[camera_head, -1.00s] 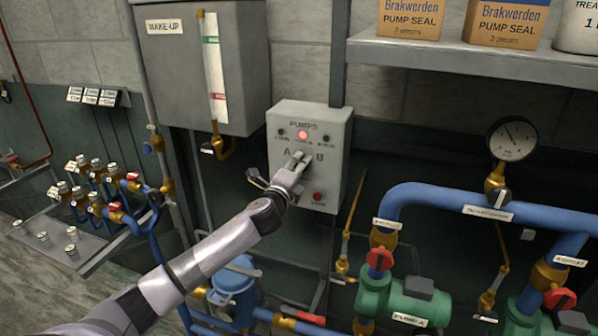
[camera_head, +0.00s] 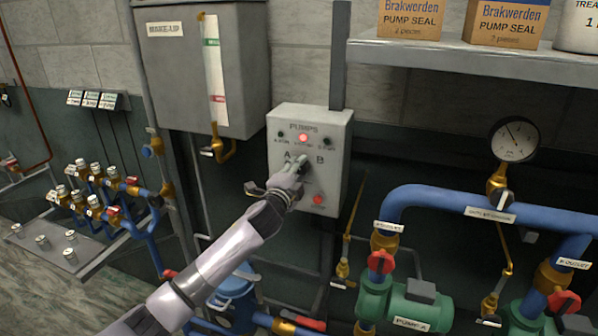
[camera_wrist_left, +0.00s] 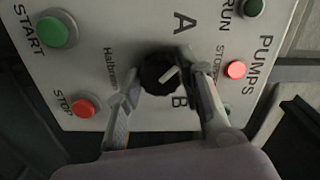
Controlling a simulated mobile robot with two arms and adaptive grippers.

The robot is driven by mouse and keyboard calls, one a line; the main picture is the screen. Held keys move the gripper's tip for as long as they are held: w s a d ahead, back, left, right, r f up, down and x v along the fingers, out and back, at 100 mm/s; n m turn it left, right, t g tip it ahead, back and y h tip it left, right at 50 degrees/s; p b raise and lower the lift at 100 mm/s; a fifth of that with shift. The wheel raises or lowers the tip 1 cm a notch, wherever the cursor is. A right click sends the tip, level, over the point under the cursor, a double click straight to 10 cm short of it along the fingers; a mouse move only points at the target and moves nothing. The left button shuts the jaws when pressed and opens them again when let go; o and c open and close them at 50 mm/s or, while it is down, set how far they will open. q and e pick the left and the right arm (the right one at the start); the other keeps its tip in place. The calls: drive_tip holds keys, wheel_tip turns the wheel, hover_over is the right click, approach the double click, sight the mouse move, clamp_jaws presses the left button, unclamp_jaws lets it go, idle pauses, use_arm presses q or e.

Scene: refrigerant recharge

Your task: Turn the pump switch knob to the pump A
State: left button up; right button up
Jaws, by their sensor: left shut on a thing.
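The grey pump switch box (camera_head: 335,135) hangs on the wall, with letters A and B on its front. The black selector knob (camera_wrist_left: 158,74) sits between A (camera_wrist_left: 184,23) and B (camera_wrist_left: 180,101) in the left wrist view. Its white mark is slanted, and its visible end leans to the A side. My left gripper (camera_head: 294,164) is at the knob in the head view, hiding most of it. In the wrist view its two fingers (camera_wrist_left: 166,82) are on either side of the knob, shut on it. My right gripper is out of view.
A red lamp (camera_wrist_left: 236,69) is lit. The green START button (camera_wrist_left: 54,32) and red STOP button (camera_wrist_left: 83,107) are near the fingers. The make-up tank (camera_head: 205,75) is left of the box; blue pipes (camera_head: 440,200) and a shelf (camera_head: 470,54) are at right.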

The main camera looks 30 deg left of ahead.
use_arm(q)
drive_tip(key=o, duration=1.2)
drive_tip(key=shift+c, duration=0.2)
drive_tip(key=shift+s, duration=0.1)
drive_tip(key=v, duration=1.1)
drive_tip(key=shift+s, duration=0.4)
drive_tip(key=shift+f, duration=0.15)
